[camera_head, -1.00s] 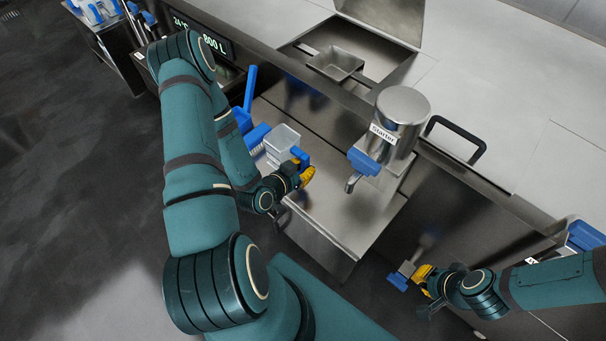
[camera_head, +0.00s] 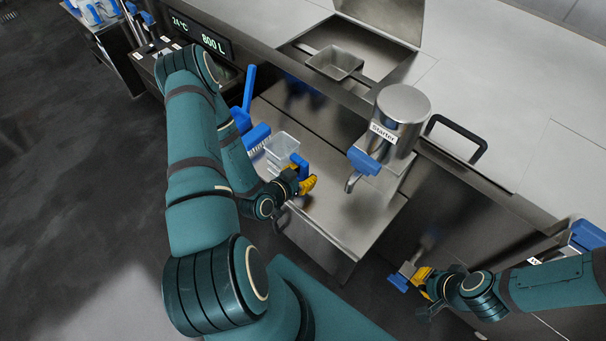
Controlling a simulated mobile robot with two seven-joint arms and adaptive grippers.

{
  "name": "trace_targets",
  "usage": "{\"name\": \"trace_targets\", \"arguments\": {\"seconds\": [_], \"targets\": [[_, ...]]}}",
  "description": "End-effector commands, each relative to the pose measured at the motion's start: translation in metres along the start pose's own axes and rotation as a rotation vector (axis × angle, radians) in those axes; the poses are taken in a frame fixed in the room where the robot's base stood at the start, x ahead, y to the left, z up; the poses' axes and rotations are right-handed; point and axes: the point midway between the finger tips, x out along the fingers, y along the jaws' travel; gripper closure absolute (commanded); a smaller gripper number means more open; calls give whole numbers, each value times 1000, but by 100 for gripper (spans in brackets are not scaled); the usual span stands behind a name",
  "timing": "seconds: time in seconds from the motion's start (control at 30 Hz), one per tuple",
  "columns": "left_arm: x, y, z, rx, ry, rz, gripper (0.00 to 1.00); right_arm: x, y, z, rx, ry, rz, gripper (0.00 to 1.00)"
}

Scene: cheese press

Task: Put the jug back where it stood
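The jug (camera_head: 283,148) is a clear, open-topped container with a blue handle (camera_head: 299,167) on its right side. It is upright over the left part of the steel shelf. Whether its base touches the shelf is hard to tell. My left gripper (camera_head: 307,183), with yellow fingers, is shut on the blue handle. My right gripper (camera_head: 420,277) is low at the right. Its yellow fingers are at a small blue-and-grey tool (camera_head: 399,282) and appear shut on it.
A steel vessel labelled Starter (camera_head: 403,105) with a blue-handled tap stands right of the jug. The steel shelf (camera_head: 350,215) is bare in front of the tap. A steel pan (camera_head: 335,63) sits behind.

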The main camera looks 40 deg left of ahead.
Motion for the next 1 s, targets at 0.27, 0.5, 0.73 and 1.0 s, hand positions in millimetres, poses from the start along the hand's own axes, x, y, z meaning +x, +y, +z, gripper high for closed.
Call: {"name": "trace_targets", "arguments": {"seconds": [0.27, 0.5, 0.73, 1.0], "targets": [[-26, -1, -2, 0, -3, -2, 62, -5, -2, -2, 1, 4, 1, 100], [-76, -1, -2, -1, -3, -4, 62, -8, -3, -4, 2, 7, 1, 100], [-111, 0, -3, -1, -3, -2, 62, -11, -4, -5, 3, 11, 1, 100], [-122, 0, -3, 0, 1, 0, 62, -12, -4, -6, 4, 12, 1, 100]]}}
